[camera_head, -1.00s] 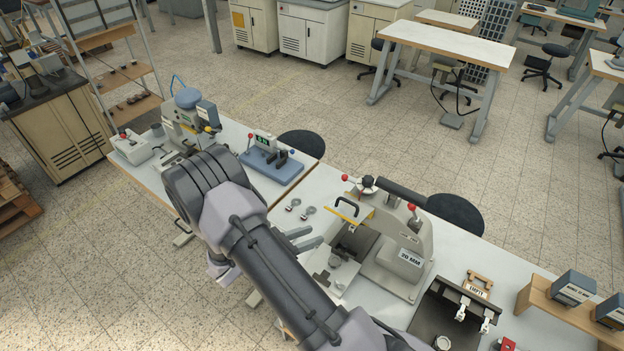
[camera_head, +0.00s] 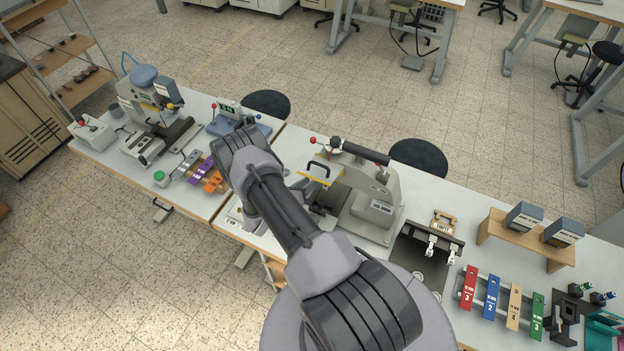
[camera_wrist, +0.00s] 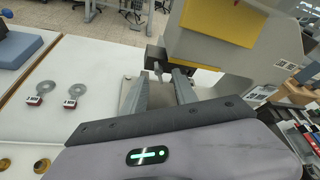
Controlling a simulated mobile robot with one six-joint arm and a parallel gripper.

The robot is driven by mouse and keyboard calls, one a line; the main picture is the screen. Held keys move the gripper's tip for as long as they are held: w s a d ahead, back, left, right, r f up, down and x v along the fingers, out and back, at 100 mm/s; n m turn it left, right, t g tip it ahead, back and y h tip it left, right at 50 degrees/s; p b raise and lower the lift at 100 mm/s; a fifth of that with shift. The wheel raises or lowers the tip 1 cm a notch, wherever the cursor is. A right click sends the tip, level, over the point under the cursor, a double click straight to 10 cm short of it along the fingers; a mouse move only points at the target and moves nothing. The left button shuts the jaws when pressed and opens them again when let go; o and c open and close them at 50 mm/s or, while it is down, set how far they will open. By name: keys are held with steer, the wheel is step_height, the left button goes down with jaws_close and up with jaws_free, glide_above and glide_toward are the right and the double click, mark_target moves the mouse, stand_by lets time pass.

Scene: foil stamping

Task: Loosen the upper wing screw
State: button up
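A grey hand press (camera_head: 376,206) with a yellow-faced guard (camera_head: 326,172) and a red-tipped lever stands in the middle of the bench. In the wrist view, the yellow guard (camera_wrist: 217,22) is close in front of my gripper (camera_wrist: 160,80). A small silver piece (camera_wrist: 158,70), which looks like a wing screw, sits under a dark block (camera_wrist: 155,53) on the press. My two fingers are apart and point at it, one on each side. I cannot tell whether they touch it. No second screw shows clearly. My arm mostly hides the gripper in the head view.
Two ring-shaped tags (camera_wrist: 40,92) lie on the white bench left of my gripper. A fixture (camera_head: 428,248), coloured bars (camera_head: 492,297) and a wooden shelf (camera_head: 525,240) stand to the right. Another press (camera_head: 150,100) stands far left.

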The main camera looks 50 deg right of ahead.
steer(key=shift+x, duration=1)
jaws_close()
steer(key=shift+m+t, duration=0.4)
steer(key=shift+m, duration=0.2)
jaws_free()
